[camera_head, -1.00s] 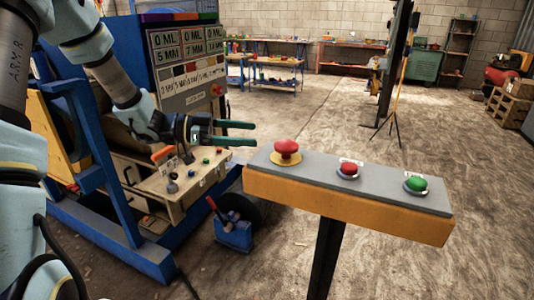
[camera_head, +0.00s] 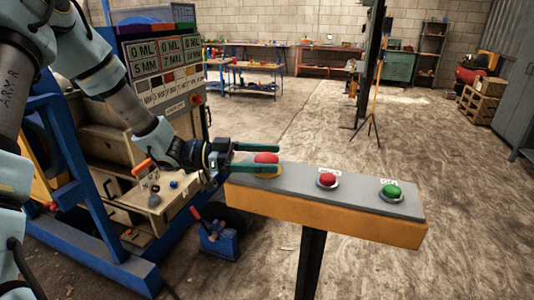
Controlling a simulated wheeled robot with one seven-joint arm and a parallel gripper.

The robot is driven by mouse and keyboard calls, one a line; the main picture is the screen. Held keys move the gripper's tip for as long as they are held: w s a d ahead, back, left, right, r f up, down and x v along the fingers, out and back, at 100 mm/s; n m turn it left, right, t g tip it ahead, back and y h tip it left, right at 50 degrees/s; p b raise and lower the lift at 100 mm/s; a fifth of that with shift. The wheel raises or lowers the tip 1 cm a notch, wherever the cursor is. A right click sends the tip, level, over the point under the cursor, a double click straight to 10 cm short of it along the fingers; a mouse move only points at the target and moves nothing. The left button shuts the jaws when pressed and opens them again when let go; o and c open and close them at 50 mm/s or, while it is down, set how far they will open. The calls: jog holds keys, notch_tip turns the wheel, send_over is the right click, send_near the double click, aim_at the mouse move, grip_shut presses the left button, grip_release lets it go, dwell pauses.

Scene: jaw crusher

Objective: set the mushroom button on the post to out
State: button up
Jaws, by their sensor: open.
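The red mushroom button (camera_head: 266,158) sits on a yellow base at the left end of the grey panel on top of the post (camera_head: 311,262). My gripper (camera_head: 279,158) is open, its two green fingers pointing right. The fingers lie across the button in the picture, one behind it and one in front, with the red cap showing between them. The near finger hides part of the button's lower side and base. I cannot tell whether the fingers touch the cap.
A smaller red button (camera_head: 327,180) and a green button (camera_head: 391,191) sit further right on the same panel. The blue machine with its control desk (camera_head: 150,207) stands at the left. A blue toolbox (camera_head: 217,240) is on the floor left of the post.

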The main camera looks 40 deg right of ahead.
jog(key=shift+s+d, duration=0.1)
jog(key=shift+s, duration=0.05)
grip_shut()
dwell(0.8)
